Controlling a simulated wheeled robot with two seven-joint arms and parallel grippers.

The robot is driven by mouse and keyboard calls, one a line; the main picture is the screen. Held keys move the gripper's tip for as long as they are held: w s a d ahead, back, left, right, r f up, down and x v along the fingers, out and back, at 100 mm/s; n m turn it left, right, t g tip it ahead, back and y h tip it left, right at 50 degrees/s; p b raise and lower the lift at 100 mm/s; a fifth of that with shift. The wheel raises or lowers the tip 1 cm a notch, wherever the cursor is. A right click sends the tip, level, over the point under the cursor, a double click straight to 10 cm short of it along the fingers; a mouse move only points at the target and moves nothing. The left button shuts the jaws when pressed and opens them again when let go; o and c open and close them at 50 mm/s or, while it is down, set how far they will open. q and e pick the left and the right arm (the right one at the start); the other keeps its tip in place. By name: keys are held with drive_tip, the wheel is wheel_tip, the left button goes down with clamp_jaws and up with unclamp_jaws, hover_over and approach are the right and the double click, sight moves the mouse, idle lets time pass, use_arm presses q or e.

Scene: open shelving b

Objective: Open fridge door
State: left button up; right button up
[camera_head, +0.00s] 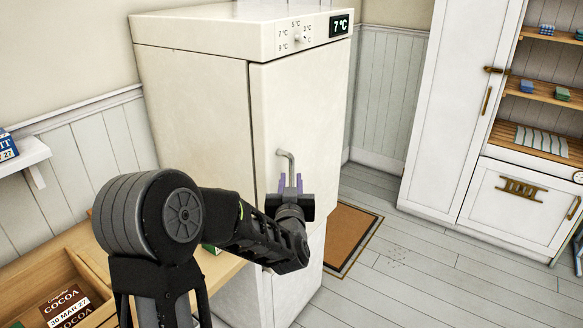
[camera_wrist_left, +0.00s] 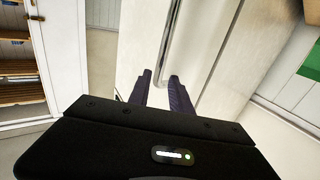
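The cream fridge (camera_head: 195,110) stands at the centre left of the head view, with a display reading 7 °C on top. Its door (camera_head: 310,95) looks shut. A metal handle (camera_head: 285,156) bends down the front of the door; it also shows in the wrist view (camera_wrist_left: 182,35). My left gripper (camera_head: 290,182) is at the handle's lower part, its two purple fingers apart on either side of it. In the wrist view the fingers (camera_wrist_left: 161,85) point at the handle, with a gap between them. Contact cannot be told. My right gripper is not seen.
A wooden counter (camera_head: 215,268) with a crate of cocoa boxes (camera_head: 68,303) is at the lower left. A brown mat (camera_head: 350,235) lies by the fridge. White cabinets (camera_head: 455,100) stand at the right. The floor (camera_head: 420,270) between is clear.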

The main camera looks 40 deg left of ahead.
sight(292, 169)
use_arm(q)
drive_tip(key=p+x, duration=0.1)
drive_tip(key=x, duration=0.6)
drive_tip(key=shift+c, duration=0.3)
drive_tip(key=shift+f, duration=0.1)
clamp_jaws()
idle(1.0)
